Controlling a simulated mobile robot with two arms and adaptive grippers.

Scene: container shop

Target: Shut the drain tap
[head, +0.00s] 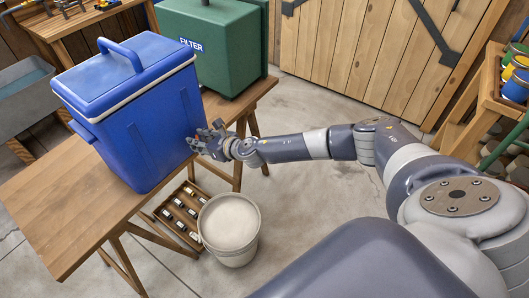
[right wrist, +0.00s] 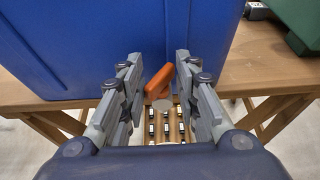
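A blue cooler (head: 140,120) with a lid and handle stands on a wooden table (head: 60,215). In the right wrist view its blue wall (right wrist: 110,45) fills the upper left and middle. An orange tap lever (right wrist: 158,82) shows low in front of that wall, tilted, with a pale round part just below it. My right gripper (head: 207,140) is at the cooler's right side. In the right wrist view the fingers of this gripper (right wrist: 158,68) are apart, one on each side of the lever, with visible gaps. My left gripper is out of view.
A pale-filled bucket (head: 205,240) stands on the floor beside a crate (head: 155,213) of small items, below the table edge. A green box marked FILTER (head: 225,45) stands behind the cooler. A shelf with paint tins (head: 515,85) is far right.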

